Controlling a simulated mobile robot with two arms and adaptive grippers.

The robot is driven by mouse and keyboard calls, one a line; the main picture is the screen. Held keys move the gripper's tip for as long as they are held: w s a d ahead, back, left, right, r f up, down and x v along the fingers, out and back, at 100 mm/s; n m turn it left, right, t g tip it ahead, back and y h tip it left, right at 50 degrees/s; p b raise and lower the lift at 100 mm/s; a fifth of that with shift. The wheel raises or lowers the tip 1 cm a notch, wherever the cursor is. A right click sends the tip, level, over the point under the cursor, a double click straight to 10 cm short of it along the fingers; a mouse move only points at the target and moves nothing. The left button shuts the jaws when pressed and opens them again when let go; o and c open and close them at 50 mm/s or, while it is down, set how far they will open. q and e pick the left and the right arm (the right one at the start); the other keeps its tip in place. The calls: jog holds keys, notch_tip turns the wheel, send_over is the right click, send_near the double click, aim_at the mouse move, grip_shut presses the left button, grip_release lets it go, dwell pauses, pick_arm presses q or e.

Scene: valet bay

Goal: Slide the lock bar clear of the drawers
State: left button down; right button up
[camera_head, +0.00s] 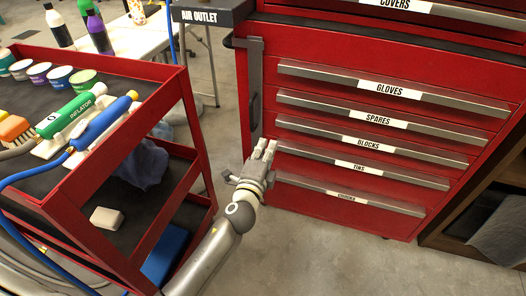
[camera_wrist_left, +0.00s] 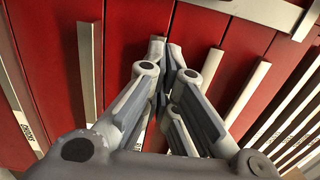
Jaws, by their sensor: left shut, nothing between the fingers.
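The lock bar (camera_head: 255,85) is a dark grey upright strip at the cabinet's left edge, left of the drawer pulls. In the left wrist view a grey bar at the top right (camera_wrist_left: 255,12), across the drawer ends, looks like it. My left gripper (camera_head: 265,149) is shut and empty, just below the bar's lower end; contact cannot be told. Its closed fingers (camera_wrist_left: 168,55) show in the left wrist view against the drawer fronts.
A red cart (camera_head: 95,178) with an inflator (camera_head: 72,112), cups and a blue tool stands close on the left. A grey AIR OUTLET box (camera_head: 203,15) sits at the cabinet's upper left. A wooden shelf (camera_head: 455,215) is at right. The floor before the drawers is clear.

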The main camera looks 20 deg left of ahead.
pick_arm(q)
jog(key=w+a, duration=0.4)
jog(key=w, duration=0.3)
pick_arm(e)
jog(key=shift+v, duration=0.9)
pick_arm(q)
jog(key=a, duration=0.4)
jog(key=shift+w+a, duration=0.1)
pick_arm(e)
jog(key=shift+x, duration=0.9)
jog(key=shift+w+r, duration=0.15)
